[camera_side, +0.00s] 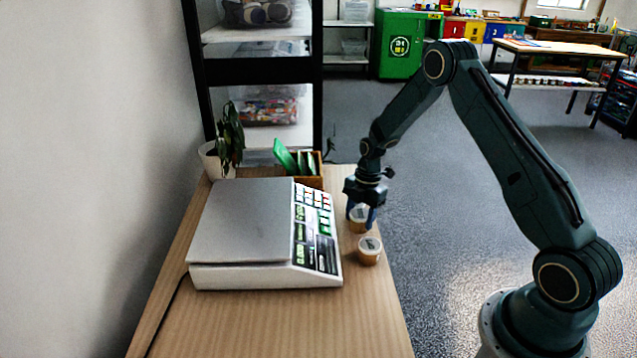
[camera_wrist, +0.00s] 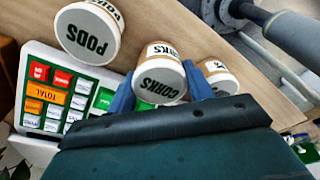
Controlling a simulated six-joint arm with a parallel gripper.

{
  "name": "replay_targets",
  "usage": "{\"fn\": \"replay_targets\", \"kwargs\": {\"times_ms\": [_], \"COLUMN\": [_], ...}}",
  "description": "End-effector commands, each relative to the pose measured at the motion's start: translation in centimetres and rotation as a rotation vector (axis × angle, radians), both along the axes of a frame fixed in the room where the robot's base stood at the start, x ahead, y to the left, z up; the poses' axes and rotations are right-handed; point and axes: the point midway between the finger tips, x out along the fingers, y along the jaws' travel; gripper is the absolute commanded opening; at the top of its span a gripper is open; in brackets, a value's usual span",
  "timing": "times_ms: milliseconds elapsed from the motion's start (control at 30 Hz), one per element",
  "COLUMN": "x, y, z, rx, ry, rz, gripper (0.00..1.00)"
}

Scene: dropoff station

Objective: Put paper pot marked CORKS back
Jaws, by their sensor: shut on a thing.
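The paper pot marked CORKS (camera_wrist: 160,78) is between the two blue fingers of my gripper (camera_wrist: 160,92) in the wrist view. My gripper (camera_side: 361,212) is shut on it, over the table's right edge strip beside the scale. In the side view the CORKS pot (camera_side: 358,225) is partly covered by the fingers. I cannot tell whether it touches the table. A pot marked PODS (camera_wrist: 88,33) stands close by; in the side view it is the nearer pot (camera_side: 369,251). A third pot (camera_wrist: 218,73) is just beyond the other finger, its label unreadable, and hidden in the side view.
A white scale (camera_side: 240,225) with a keypad stands just left of the pots. A wooden box with green items (camera_side: 305,165) and a potted plant (camera_side: 228,140) are at the back. The front of the table (camera_side: 290,325) is clear.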

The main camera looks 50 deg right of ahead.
Motion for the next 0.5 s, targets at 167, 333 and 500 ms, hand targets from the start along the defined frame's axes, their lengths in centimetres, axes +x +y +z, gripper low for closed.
{"fn": "replay_targets", "kwargs": {"times_ms": [167, 333, 500], "x": [0.0, 0.0, 0.0], "y": [0.0, 0.0, 0.0], "z": [-1.9, -2.3, -2.3], "rx": [0.0, -0.001, -0.001], "ry": [0.0, -0.002, -0.002], "rz": [0.001, 0.001, 0.0], "gripper": [0.18, 0.18, 0.18]}}
